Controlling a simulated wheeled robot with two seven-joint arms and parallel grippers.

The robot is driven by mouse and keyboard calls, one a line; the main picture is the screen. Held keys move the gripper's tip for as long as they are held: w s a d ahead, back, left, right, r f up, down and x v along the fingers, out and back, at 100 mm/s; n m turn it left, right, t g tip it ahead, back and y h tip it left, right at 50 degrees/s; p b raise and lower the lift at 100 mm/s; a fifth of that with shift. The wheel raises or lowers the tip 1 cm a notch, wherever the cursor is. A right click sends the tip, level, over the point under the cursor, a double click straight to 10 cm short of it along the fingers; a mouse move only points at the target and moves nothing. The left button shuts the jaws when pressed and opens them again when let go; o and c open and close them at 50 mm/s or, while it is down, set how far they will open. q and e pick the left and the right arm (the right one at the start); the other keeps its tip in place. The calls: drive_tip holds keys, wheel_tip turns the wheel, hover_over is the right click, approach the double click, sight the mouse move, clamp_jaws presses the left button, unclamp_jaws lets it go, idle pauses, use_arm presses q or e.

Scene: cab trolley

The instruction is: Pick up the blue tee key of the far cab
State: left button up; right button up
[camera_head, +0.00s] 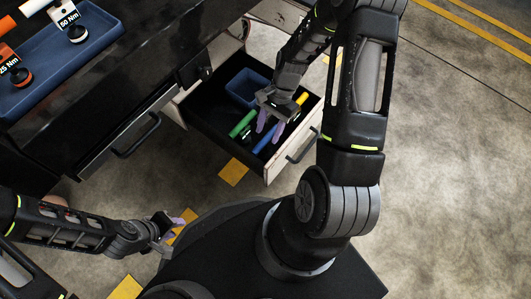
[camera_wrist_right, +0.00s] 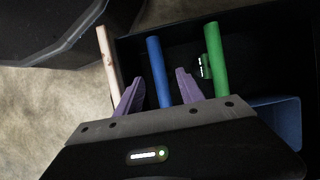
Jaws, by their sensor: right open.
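The blue tee key (camera_head: 267,139) lies in the open drawer (camera_head: 270,174), partly hidden by my right gripper in the head view. In the right wrist view the blue tee key (camera_wrist_right: 156,65) shows as a straight blue bar between the two purple fingers, with a gap on each side. My right gripper (camera_head: 268,127) is open over the drawer; it also shows in the right wrist view (camera_wrist_right: 160,76). Whether the fingers reach down around the key I cannot tell. My left gripper (camera_head: 180,224) is at the lower left, away from the drawer; its opening is unclear.
A green bar (camera_head: 242,124) lies left of the blue key, and a yellow one (camera_head: 301,98) to the right. A blue bin (camera_head: 246,88) stands in the drawer's back. The pale drawer edge (camera_wrist_right: 106,65) is close to one finger. A blue tray (camera_head: 50,66) is on the worktop.

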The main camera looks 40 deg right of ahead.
drive_tip(key=shift+r, duration=0.1)
drive_tip(key=shift+b+x, duration=0.4)
drive_tip(key=shift+x, duration=0.9)
drive_tip(key=b, duration=0.3)
hover_over(264, 155)
wheel_tip(264, 155, down, 4)
drive_tip(key=shift+w+d+f, duration=0.15)
drive_tip(key=shift+f, duration=0.4)
drive_tip(key=shift+c, duration=0.2)
